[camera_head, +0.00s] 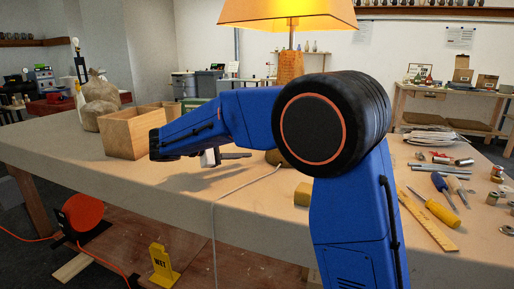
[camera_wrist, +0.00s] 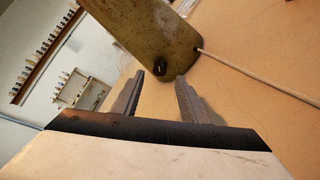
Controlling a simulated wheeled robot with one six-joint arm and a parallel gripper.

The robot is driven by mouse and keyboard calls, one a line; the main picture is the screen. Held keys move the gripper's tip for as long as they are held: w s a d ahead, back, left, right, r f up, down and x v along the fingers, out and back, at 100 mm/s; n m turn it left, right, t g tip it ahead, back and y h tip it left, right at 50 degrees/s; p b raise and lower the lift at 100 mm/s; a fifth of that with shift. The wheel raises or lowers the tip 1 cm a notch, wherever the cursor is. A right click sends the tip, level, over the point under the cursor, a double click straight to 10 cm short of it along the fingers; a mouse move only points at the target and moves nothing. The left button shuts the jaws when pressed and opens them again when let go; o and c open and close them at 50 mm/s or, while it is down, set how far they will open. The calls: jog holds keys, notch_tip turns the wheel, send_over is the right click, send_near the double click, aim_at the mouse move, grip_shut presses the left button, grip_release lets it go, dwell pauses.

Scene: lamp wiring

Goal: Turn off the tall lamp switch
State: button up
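The tall lamp has a lit orange shade (camera_head: 288,12) and a wooden stem (camera_head: 289,66). My arm hides much of its lower part in the head view. In the wrist view, a worn olive-brass lamp body (camera_wrist: 158,35) reaches down from the top, with a small dark switch knob (camera_wrist: 160,70) near its rounded end. A pale cord (camera_wrist: 250,80) leaves its right side. My gripper (camera_wrist: 159,77) is open, with its two fingers apart and the knob showing between their tips. Contact cannot be told. In the head view my gripper (camera_head: 249,155) is beside the lamp's base.
The workbench (camera_head: 150,170) holds a wooden box (camera_head: 130,134) and sacks (camera_head: 100,95) at left. A wood block (camera_head: 303,194), a ruler (camera_head: 425,218) and screwdrivers (camera_head: 442,208) lie at right. The cord (camera_head: 215,215) hangs over the front edge. The front left of the top is clear.

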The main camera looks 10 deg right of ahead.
jog(key=x, duration=0.6)
jog(key=shift+w+d, duration=0.1)
jog(key=shift+d, duration=0.1)
jog(key=shift+c, duration=0.4)
grip_shut()
